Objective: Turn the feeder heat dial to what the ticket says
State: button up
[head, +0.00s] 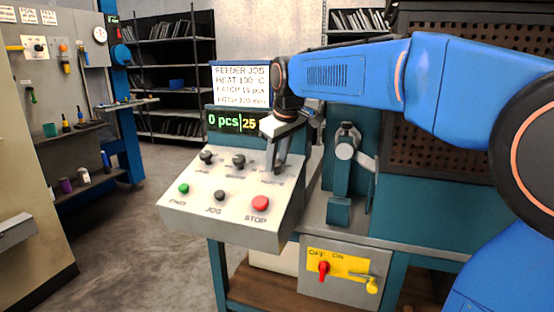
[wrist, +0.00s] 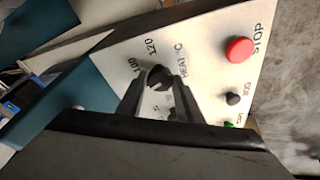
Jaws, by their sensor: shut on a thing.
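The ticket (head: 240,84) is a white sheet headed "FEEDER JOB" above the display. Its heat line is small and seems to read 130 °C, though the digits are blurred. The heat dial (wrist: 158,76) is a dark knob beside printed "100", "120" and "HEAT °C" in the wrist view. My gripper (wrist: 158,88) is shut on this dial, one finger on each side. Its pointer direction is not clear.
The sloped control panel (head: 230,225) also carries two other dark knobs (head: 206,157) (head: 238,161), a green button (head: 184,188), a black JOG button (head: 219,195) and a red STOP button (head: 260,203). The display (head: 231,122) reads "0 pcs" and "25". A metal lever mechanism (head: 345,150) stands right of the panel.

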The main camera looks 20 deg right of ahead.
jog(key=m+t+h, duration=0.1)
jog(key=m, duration=0.4)
jog(key=shift+s+a, duration=0.15)
jog(key=shift+m+h, duration=0.5)
jog(key=shift+m, duration=1.9)
jog(key=o, duration=1)
jog(key=shift+a, duration=0.1)
jog(key=v, duration=1.7)
jog(key=shift+s, duration=0.35)
